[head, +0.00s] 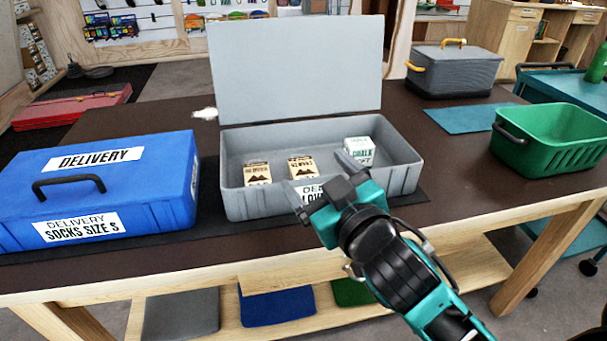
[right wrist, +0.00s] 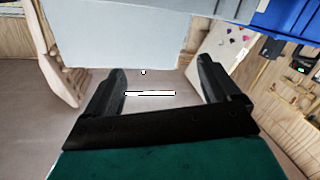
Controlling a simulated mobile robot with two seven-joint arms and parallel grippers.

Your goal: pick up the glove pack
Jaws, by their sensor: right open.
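The open grey box (head: 235,205) on the dark table holds two small tan packs with a dark mountain print, a left one (head: 257,173) and a middle one (head: 302,168). A white box lettered CHALK (head: 359,151) stands at its right. The packs' lettering is too small to read, so I cannot tell which is the glove pack. My right gripper (head: 323,184) is open in front of and over the box's front wall, partly hiding its label. In the right wrist view its open jaws (right wrist: 160,90) hold nothing. My left gripper is not in view.
The grey lid (head: 295,65) stands upright behind the box. A closed blue box (head: 130,185) labelled SOCKS SIZE S is at the left. A green crate (head: 553,140) and a dark grey box with yellow handles (head: 454,72) are at the right. Bare table lies between box and crate.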

